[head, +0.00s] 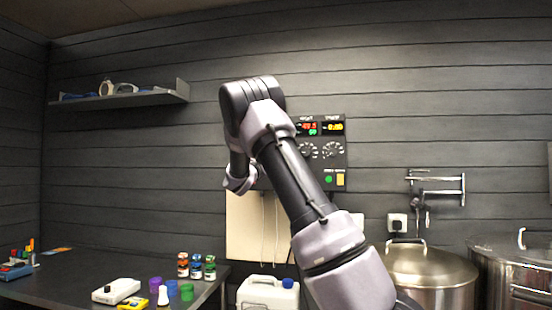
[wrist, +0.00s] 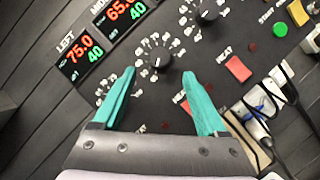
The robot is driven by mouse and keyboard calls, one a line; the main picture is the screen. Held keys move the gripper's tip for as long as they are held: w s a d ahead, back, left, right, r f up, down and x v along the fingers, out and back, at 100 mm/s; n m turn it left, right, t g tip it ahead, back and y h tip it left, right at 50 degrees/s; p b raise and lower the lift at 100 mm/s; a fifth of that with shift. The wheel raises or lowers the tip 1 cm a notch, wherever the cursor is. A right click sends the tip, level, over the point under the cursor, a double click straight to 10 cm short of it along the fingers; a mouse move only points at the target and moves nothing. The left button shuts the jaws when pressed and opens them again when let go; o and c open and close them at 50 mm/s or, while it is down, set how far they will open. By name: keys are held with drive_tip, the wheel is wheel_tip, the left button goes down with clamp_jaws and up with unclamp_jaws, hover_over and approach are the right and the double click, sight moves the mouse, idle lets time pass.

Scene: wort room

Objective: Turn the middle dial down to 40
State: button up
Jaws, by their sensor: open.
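A dark control panel (wrist: 150,110) fills much of the wrist view, tilted. The middle dial (wrist: 158,58) is a black knob inside a ring of white numbers. My gripper (wrist: 158,82) is open, its two teal fingers pointing toward this dial, one fingertip to each side and short of it; I cannot tell the depth gap. The middle display (wrist: 124,12) reads about 65 in red and 40 in green, partly cut off. The left display (wrist: 80,56) reads 75.0 in red and 40 in green. In the head view my arm hides part of the panel (head: 322,165).
Another dial (wrist: 207,12) lies up and right; the left finger partly covers the left dial's ring. Steel pots (head: 430,275) and a white canister (head: 268,293) stand below the panel.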

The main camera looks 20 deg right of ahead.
drive_tip(key=shift+v, duration=2.2)
drive_tip(key=shift+d, duration=0.1)
drive_tip(key=s+d+f+m+g+y, duration=0.2)
drive_tip(key=s+d+f+m+g, duration=0.15)
drive_tip(key=s, duration=0.35)
drive_tip(key=s+d+f+m+g+y, duration=0.2)
drive_tip(key=s+d+f+m+g, duration=0.15)
drive_tip(key=s, duration=0.35)
drive_tip(key=s+d+f+m+g+y, duration=0.2)
drive_tip(key=s+f+m+g, duration=0.15)
drive_tip(key=s, duration=0.35)
drive_tip(key=s+a+f+m+t+y, duration=0.2)
drive_tip(key=s+a+m+y, duration=0.7)
drive_tip(key=s+a, duration=1.3)
drive_tip(key=t+y, duration=0.2)
drive_tip(key=y, duration=0.2)
drive_tip(key=shift+a, duration=0.2)
